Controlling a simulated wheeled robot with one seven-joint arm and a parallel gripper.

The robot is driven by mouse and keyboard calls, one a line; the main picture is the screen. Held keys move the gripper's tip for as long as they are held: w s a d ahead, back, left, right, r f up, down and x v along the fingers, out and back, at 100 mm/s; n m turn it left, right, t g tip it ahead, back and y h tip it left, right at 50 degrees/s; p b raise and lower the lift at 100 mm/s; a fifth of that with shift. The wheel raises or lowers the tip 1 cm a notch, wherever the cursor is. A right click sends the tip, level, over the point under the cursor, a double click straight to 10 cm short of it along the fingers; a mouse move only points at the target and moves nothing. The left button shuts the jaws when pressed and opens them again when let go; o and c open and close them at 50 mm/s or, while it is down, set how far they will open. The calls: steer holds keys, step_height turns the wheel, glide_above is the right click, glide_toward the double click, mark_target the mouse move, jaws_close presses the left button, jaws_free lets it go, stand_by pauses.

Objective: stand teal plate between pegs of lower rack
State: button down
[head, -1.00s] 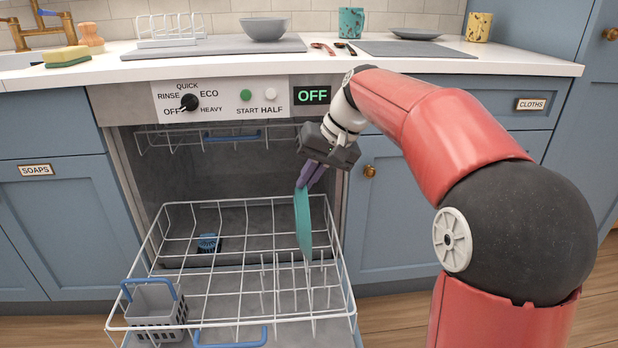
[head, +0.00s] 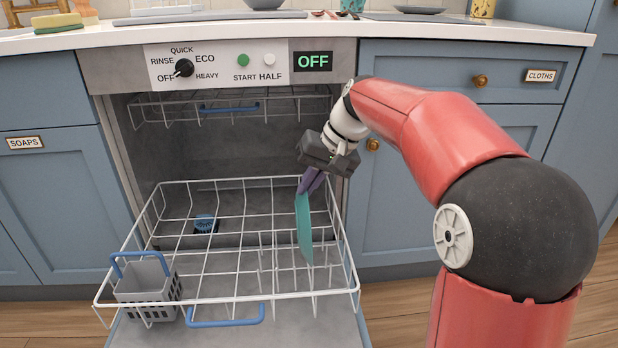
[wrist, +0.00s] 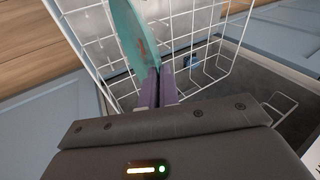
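The teal plate (head: 303,228) is held on edge, nearly upright, over the right part of the lower rack (head: 197,296). My gripper (head: 311,182) is shut on the plate's upper edge with its purple fingers. In the wrist view the plate (wrist: 139,38) sticks out from between the fingertips (wrist: 157,76). The plate's lower edge is close to the upright wire pegs (head: 275,262) of the rack. I cannot tell whether it is between two pegs or touching the wires.
The lower rack is pulled out. A grey cutlery basket (head: 146,287) with a blue handle stands at its front left. A blue round brush-like item (head: 205,224) shows behind the wires. The upper rack (head: 170,106) is inside the dishwasher. The counter (head: 400,32) is above.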

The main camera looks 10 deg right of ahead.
steer(key=shift+f, duration=2.45)
steer(key=c, duration=1.6)
jaws_free()
steer(key=shift+f, duration=0.1)
step_height(320, 180, up, 10)
steer(key=p, duration=0.8)
steer(key=shift+p, duration=0.4)
